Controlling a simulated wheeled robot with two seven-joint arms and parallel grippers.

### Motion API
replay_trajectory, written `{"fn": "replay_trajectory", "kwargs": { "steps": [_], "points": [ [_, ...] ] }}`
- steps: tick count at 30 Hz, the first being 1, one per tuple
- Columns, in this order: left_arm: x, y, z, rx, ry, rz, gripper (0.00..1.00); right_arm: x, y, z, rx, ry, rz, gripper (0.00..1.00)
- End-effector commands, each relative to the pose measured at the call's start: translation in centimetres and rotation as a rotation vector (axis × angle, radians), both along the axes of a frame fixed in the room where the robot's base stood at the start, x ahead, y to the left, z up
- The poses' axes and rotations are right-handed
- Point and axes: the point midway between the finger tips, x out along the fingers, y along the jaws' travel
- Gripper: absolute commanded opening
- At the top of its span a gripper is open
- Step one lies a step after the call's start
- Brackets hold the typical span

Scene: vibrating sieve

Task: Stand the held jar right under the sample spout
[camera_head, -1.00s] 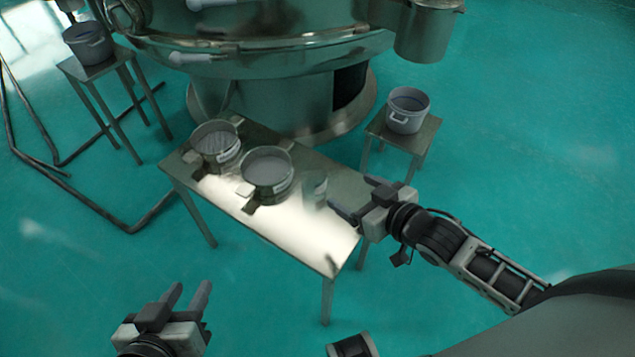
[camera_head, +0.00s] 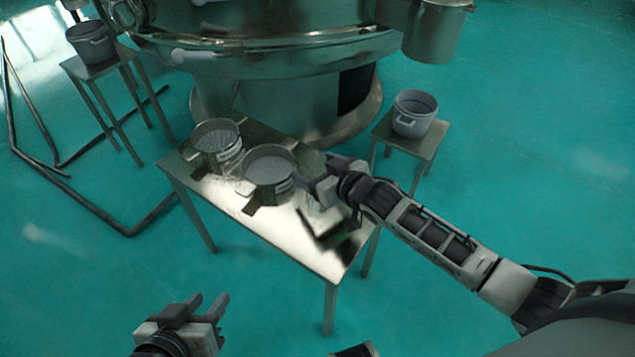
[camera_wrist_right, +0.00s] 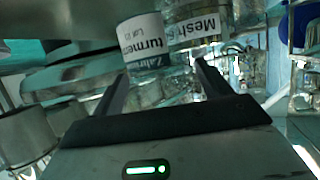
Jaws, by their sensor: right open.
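The clear jar with a white printed label (camera_wrist_right: 142,38) shows in the right wrist view, just ahead of and partly between my right fingertips. In the head view it is hidden behind my right gripper (camera_head: 312,182). That gripper is open and reaches in low over the small table (camera_head: 308,240), beside the nearer sieve pan. I cannot tell whether the jar touches a finger. My left gripper (camera_head: 212,312) is open and empty, in front of the table. The large round sieve machine (camera_head: 270,60) stands behind; I cannot pick out its sample spout.
Two round sieve pans, one nearer (camera_head: 268,172) and one farther (camera_head: 217,143), sit on the table close to my right gripper. A bucket (camera_head: 413,115) stands on a stool at the right, another bucket (camera_head: 92,42) at the far left. The table's front is bare.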

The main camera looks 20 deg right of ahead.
Motion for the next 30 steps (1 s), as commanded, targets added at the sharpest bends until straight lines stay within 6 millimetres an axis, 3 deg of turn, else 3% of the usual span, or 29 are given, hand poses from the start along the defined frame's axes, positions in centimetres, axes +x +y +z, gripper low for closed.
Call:
{"fn": "replay_trajectory", "kwargs": {
  "steps": [8,13,23,30],
  "points": [
    [0.4,-0.1,0.0,-0.001,-0.002,-0.002,0.36,0.3,0.1,-0.1,0.0,0.001,0.0,0.77],
    [0.5,-0.1,0.1,-0.002,-0.006,-0.001,0.36,0.3,0.1,-0.1,0.0,0.001,0.0,0.3],
    [0.2,-0.1,0.1,-0.003,-0.002,0.0,0.36,0.3,0.1,0.1,-0.001,-0.001,0.0,0.25],
    [0.2,0.2,1.6,-0.001,-0.023,0.009,0.36,0.4,0.1,2.4,0.0,-0.003,0.0,0.25]
  ]
}}
